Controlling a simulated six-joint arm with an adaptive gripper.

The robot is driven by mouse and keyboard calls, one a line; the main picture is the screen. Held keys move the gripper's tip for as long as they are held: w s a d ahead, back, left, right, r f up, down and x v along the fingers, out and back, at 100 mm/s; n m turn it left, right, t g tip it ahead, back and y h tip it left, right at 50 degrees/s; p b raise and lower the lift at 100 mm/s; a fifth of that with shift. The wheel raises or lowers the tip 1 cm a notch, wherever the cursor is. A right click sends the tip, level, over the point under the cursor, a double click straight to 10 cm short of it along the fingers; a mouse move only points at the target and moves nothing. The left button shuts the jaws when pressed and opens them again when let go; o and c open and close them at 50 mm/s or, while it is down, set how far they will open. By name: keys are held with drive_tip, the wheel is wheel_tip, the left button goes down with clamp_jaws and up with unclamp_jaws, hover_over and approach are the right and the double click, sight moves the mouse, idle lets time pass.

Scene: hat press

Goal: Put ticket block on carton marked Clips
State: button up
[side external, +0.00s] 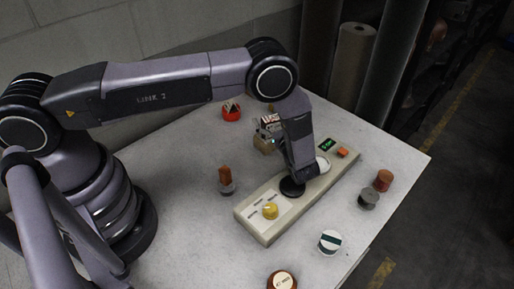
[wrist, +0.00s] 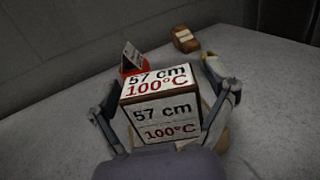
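The ticket block (wrist: 160,110) is a white box marked "57 cm 100°C" in black and red. In the side view it (side external: 269,122) sits on or just above a tan base (side external: 264,143). My gripper (wrist: 168,125) has one finger on each side of the block, and the fingers look spread wider than it. Contact is not visible. A brown carton with a pale label (wrist: 185,40) lies beyond the block in the wrist view; its lettering is too small to read, so I cannot tell if it says Clips.
A red object with a folded card (side external: 231,110) stands behind left. A long control panel (side external: 262,232) with a yellow button lies beneath my wrist. Several small round items, including a white-topped one (side external: 329,242), stand to the right and front.

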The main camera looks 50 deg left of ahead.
drive_tip(key=shift+d+r, duration=0.15)
drive_tip(key=v, duration=0.4)
drive_tip(key=shift+s+d, duration=0.15)
drive_tip(key=shift+d, duration=0.2)
wheel_tip(320, 180, up, 7)
wheel_tip(320, 180, up, 20)
drive_tip(key=n+g+h, duration=0.7)
drive_tip(key=n+g, duration=0.1)
drive_tip(key=n, duration=0.4)
hover_over(275, 124)
drive_tip(key=s+a, duration=0.9)
drive_tip(key=s, duration=0.3)
drive_tip(key=s+d+r+n+t+h, duration=0.1)
drive_tip(key=s+r+n+t+h, duration=0.2)
drive_tip(key=s, duration=0.6)
drive_tip(key=s+d+r+n+t+h, duration=0.1)
drive_tip(key=s+r+n+t+h, duration=0.2)
drive_tip(key=s+n+h, duration=0.3)
drive_tip(key=s+r+n, duration=0.1)
drive_tip(key=s, duration=0.2)
drive_tip(key=shift+s+r+n+t+h, duration=0.15)
drive_tip(key=shift+s+n+t+h, duration=0.15)
drive_tip(key=shift+s, duration=0.1)
